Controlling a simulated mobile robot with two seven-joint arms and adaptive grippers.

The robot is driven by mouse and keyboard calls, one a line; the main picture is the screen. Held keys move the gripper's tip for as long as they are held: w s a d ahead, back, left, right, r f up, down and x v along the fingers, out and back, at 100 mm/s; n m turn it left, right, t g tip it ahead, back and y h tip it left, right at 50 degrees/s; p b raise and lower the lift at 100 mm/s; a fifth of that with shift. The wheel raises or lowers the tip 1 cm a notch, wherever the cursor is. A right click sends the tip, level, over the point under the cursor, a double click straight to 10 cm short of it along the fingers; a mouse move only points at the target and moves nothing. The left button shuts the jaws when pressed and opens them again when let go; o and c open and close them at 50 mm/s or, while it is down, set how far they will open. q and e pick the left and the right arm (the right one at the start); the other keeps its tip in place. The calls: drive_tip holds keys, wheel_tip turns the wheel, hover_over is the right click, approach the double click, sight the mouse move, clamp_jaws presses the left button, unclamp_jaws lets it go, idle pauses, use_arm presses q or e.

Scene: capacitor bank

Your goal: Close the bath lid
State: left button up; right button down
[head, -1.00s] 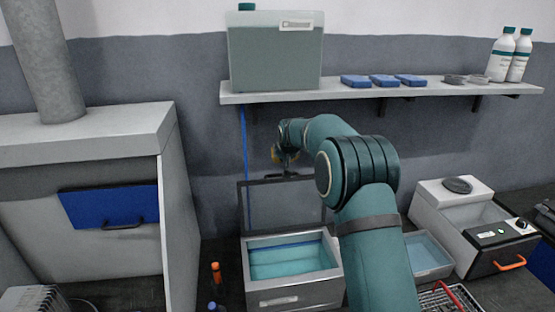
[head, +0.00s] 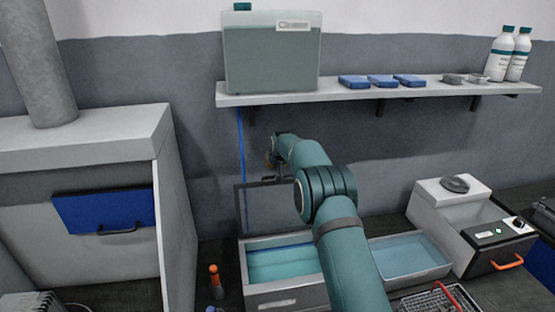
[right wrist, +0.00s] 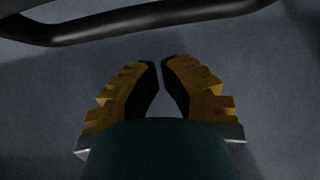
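The bath (head: 287,298) is a grey metal box with blue-green liquid, standing on the dark bench. Its lid (head: 262,212) is open and upright at the back, near the wall. A dark handle (head: 276,180) sits on the lid's top edge; a dark bar, apparently this handle, crosses the top of the right wrist view (right wrist: 150,27). My right gripper (head: 270,160) is just above and behind the handle. In the right wrist view, its ridged yellow fingers (right wrist: 160,72) are brought together at the tips with nothing between them. My arm hides the bath's right side. My left gripper is not in view.
A shelf (head: 435,91) with a large tank (head: 272,55) hangs above the lid. A second liquid tray (head: 410,272) and a white device (head: 470,240) stand to the right. A grey cabinet (head: 182,230) stands left. An orange-capped bottle (head: 215,282) is beside the bath.

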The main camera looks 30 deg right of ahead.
drive_tip(key=shift+s+a+f, duration=0.15)
drive_tip(key=shift+s, duration=0.4)
drive_tip(key=shift+s+a+f, duration=0.15)
drive_tip(key=shift+s+f, duration=0.05)
drive_tip(key=shift+s, duration=0.35)
drive_tip(key=shift+s+a+f, duration=0.15)
drive_tip(key=shift+s, duration=0.4)
